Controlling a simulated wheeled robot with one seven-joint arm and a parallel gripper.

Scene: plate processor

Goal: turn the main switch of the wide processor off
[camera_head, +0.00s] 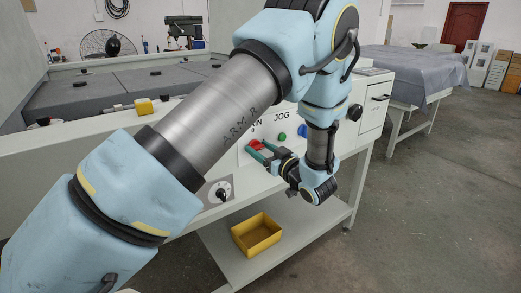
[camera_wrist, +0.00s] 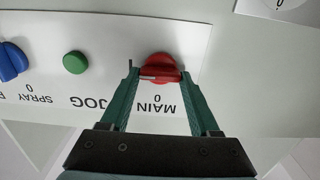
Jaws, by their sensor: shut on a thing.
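The main switch is a red rotary knob (camera_wrist: 160,62) on a white label plate in the upside-down wrist view. The word MAIN and a 0 mark are printed beside it. A pale line on the knob's handle lies roughly level in the wrist view, crosswise to the 0 mark. The red switch (camera_head: 257,143) also shows in the head view, partly covered. My gripper (camera_wrist: 158,74) has its green fingers on either side of the knob handle, shut on it. In the head view my gripper (camera_head: 257,149) reaches the panel from the right.
A green JOG button (camera_wrist: 75,62) and a blue knob (camera_wrist: 12,62) marked SPRAY sit beside the switch. Another black knob (camera_head: 221,194) is on the front, lower left. A yellow bin (camera_head: 257,234) stands on the shelf below. A covered table (camera_head: 410,72) stands behind right.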

